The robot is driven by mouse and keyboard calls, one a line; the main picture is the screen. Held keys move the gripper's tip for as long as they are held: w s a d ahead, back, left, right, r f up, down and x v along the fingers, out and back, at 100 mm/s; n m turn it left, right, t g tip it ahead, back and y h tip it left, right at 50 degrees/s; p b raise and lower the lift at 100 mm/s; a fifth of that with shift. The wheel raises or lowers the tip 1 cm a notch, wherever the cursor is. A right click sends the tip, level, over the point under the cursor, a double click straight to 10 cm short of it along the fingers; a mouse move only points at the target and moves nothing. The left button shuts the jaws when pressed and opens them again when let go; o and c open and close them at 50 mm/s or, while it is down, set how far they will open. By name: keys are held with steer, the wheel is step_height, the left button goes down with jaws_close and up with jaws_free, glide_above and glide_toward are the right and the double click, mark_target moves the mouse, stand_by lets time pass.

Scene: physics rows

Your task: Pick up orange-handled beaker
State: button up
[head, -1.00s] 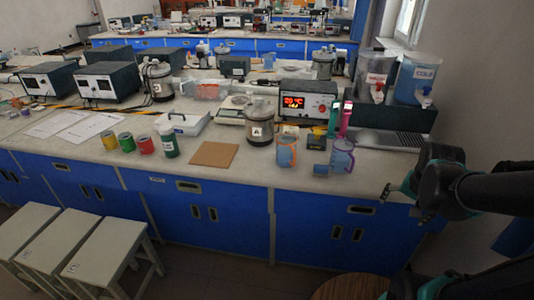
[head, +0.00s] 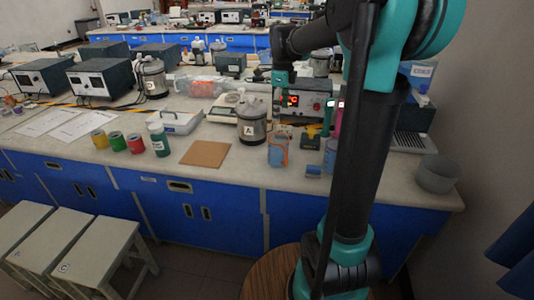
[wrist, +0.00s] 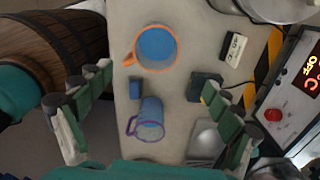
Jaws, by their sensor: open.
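The orange-handled beaker (head: 278,152) is blue and stands upright near the bench's front edge. In the wrist view the beaker (wrist: 156,48) is seen from above at top centre, its orange handle to the left. My gripper (wrist: 152,88) is open and empty, its fingers spread on both sides of the wrist view; the beaker lies above the space between the fingertips, untouched. A purple-handled beaker (wrist: 150,117) is between the fingers lower in that view. In the head view that beaker (head: 331,152) is partly hidden by my arm.
A small blue block (wrist: 135,88) and a dark box (wrist: 204,87) lie near the beakers. A metal pot (head: 251,122) stands left of the orange-handled beaker, with a brown board (head: 205,154) further left. A grey bowl (head: 437,174) is at the bench's right end.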

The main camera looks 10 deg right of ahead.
mark_target(279, 150)
step_height(279, 150, down, 11)
steer(key=shift+f, duration=0.1)
steer(key=shift+s+f, duration=0.2)
steer(key=shift+f, duration=1.2)
steer(key=shift+s+f, duration=0.2)
steer(key=shift+f, duration=1.15)
steer(key=shift+c, duration=0.6)
steer(key=c, duration=1.4)
steer(key=shift+r, duration=0.2)
